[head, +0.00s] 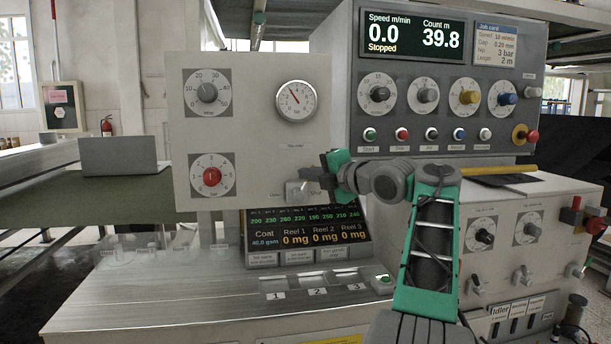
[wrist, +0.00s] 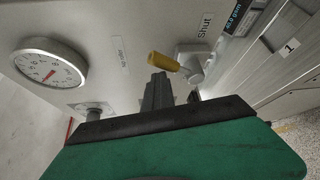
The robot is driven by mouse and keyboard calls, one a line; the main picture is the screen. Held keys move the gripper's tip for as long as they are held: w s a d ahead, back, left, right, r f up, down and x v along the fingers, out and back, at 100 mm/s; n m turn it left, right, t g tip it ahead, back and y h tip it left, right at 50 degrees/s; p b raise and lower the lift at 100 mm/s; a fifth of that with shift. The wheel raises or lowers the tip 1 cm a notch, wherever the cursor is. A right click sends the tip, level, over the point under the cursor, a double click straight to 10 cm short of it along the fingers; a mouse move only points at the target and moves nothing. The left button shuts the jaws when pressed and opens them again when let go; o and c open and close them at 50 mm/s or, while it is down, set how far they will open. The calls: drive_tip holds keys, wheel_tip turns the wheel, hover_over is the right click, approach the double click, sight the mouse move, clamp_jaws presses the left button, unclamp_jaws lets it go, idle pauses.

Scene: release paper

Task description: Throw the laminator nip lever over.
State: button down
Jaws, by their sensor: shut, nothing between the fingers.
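A lever with a yellow grip (wrist: 165,62) shows in the wrist view on a pale square mount (wrist: 194,56) on the machine's panel. A "Shut" label (wrist: 205,25) is beside the mount. The grip points left in that view, away from its pivot. My gripper (wrist: 155,85) is shut and empty, its dark fingertips close to the grip; I cannot tell whether they touch. In the head view my gripper (head: 308,176) is in front of the panel (head: 250,150), just above the mount (head: 294,194), and hides most of the lever.
A round gauge (head: 295,100) is above my gripper, and a red knob dial (head: 212,176) is to its left. A display (head: 308,226) sits below. The control console (head: 440,110) with several knobs and buttons rises at the right.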

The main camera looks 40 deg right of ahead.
drive_tip(key=shift+d+f, duration=0.25)
drive_tip(key=shift+d, duration=0.1)
drive_tip(key=s+a+b, duration=0.4)
drive_tip(key=s, duration=0.5)
